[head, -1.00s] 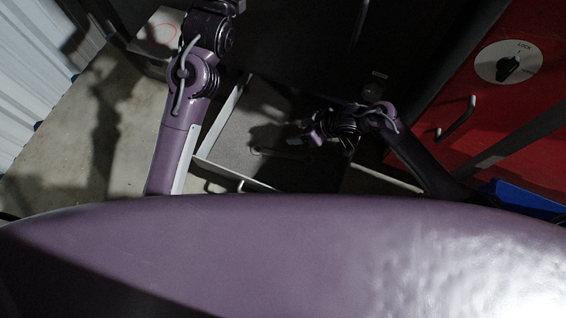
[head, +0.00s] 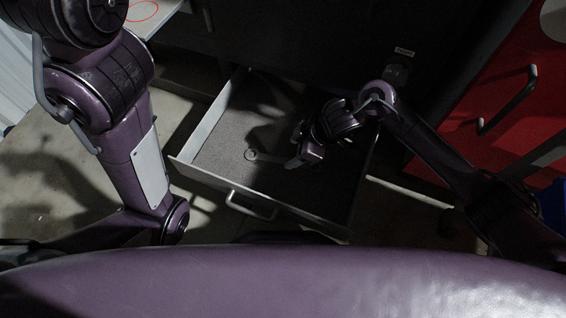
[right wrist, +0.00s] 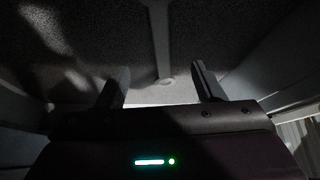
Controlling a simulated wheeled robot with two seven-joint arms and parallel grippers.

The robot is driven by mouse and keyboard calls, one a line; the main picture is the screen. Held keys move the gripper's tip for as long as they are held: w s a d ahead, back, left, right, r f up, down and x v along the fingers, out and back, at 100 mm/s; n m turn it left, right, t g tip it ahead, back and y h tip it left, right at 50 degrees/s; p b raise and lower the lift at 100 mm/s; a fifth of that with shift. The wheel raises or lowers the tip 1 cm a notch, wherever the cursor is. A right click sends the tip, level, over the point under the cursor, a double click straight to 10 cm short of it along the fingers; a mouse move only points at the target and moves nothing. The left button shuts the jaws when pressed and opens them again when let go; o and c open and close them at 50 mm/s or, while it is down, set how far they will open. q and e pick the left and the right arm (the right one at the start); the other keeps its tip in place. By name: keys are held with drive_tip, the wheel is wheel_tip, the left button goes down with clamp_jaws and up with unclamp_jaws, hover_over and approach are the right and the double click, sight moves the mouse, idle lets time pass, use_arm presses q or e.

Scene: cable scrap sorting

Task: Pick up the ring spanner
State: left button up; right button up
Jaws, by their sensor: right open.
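The ring spanner (head: 251,155) lies flat in the open drawer (head: 228,168), its ring end showing to the left of my right gripper (head: 294,160). The rest of it runs right and is partly hidden by that gripper. In the right wrist view the spanner's shaft (right wrist: 160,40) runs down between the two fingers of the open right gripper (right wrist: 161,84), with its ring at the lower end. The fingers stand apart on either side and hold nothing. I cannot tell the exact height above the drawer floor. My left gripper is outside the view.
The drawer has raised walls around it and a handle (head: 250,207) on its front. A red cabinet (head: 510,130) with a handle stands at the right. A pale surface with a red ring mark (head: 142,11) is at the upper left. The drawer floor left of the spanner is clear.

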sight(283, 160)
drive_tip(key=shift+a+f+b, duration=0.15)
drive_tip(key=shift+f+b, duration=0.25)
drive_tip(key=shift+f, duration=0.05)
drive_tip(key=b+x, duration=0.3)
drive_tip(key=shift+s+f, duration=0.2)
drive_tip(key=shift+f, duration=0.05)
drive_tip(key=shift+w+a+f+b, duration=0.1)
drive_tip(key=shift+a+f+b, duration=0.15)
drive_tip(key=shift+b, duration=0.15)
drive_tip(key=shift+r, duration=0.1)
drive_tip(key=c, duration=1.2)
drive_tip(key=shift+c, duration=0.4)
drive_tip(key=shift+r, duration=0.1)
